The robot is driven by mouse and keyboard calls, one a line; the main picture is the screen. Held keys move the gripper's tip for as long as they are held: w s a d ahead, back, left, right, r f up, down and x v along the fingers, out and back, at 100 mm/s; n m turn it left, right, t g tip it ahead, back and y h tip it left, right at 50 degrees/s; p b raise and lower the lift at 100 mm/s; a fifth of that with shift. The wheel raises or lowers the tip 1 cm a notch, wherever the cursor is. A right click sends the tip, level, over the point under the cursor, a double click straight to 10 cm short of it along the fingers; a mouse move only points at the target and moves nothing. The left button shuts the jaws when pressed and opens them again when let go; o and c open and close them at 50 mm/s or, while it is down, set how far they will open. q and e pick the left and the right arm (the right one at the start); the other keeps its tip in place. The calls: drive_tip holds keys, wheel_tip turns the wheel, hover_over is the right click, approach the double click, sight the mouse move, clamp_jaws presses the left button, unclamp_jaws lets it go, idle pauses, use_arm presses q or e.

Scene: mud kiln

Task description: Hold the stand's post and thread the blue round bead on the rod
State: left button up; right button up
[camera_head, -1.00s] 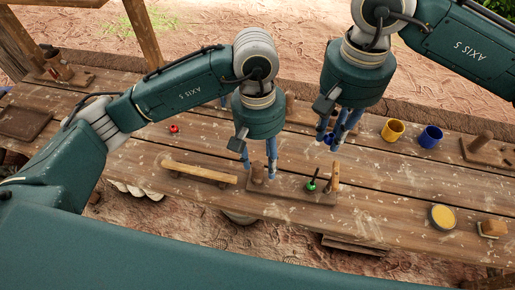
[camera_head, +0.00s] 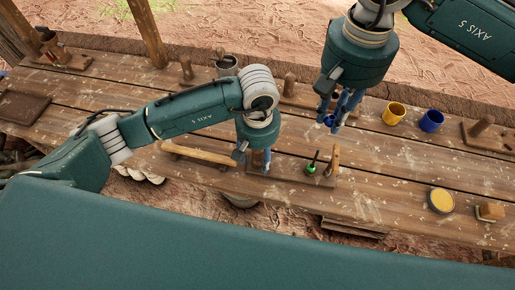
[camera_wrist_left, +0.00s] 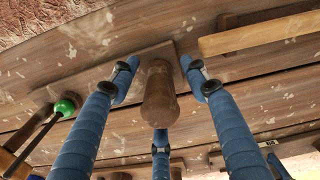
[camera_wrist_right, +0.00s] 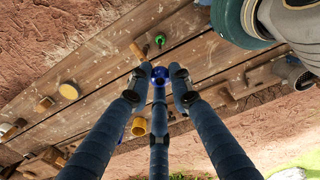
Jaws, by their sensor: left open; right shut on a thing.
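The stand's wooden base (camera_head: 290,175) lies near the table's front edge. Its thick wooden post (camera_wrist_left: 160,95) stands between the fingers of my left gripper (camera_wrist_left: 160,80), which is open around it; I see no clear contact. In the head view my left gripper (camera_head: 255,165) partly hides the post. A thin dark rod (camera_head: 316,156) rises from the base with a green bead (camera_head: 311,168) low on it. My right gripper (camera_head: 337,122) is shut on the blue round bead (camera_wrist_right: 159,74) and holds it above the table, behind the rod.
A wooden peg or handle (camera_head: 334,159) stands just right of the rod. A wooden bar (camera_head: 200,152) lies left of the stand. A yellow mug (camera_head: 394,113) and a blue mug (camera_head: 431,120) stand at right. A yellow round dish (camera_head: 441,200) lies front right.

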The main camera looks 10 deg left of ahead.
use_arm(q)
drive_tip(key=shift+f, duration=0.15)
clamp_jaws()
use_arm(e)
drive_tip(key=shift+f, duration=0.1)
idle(0.5)
wheel_tip(320, 180, down, 6)
drive_tip(key=shift+r, duration=0.2)
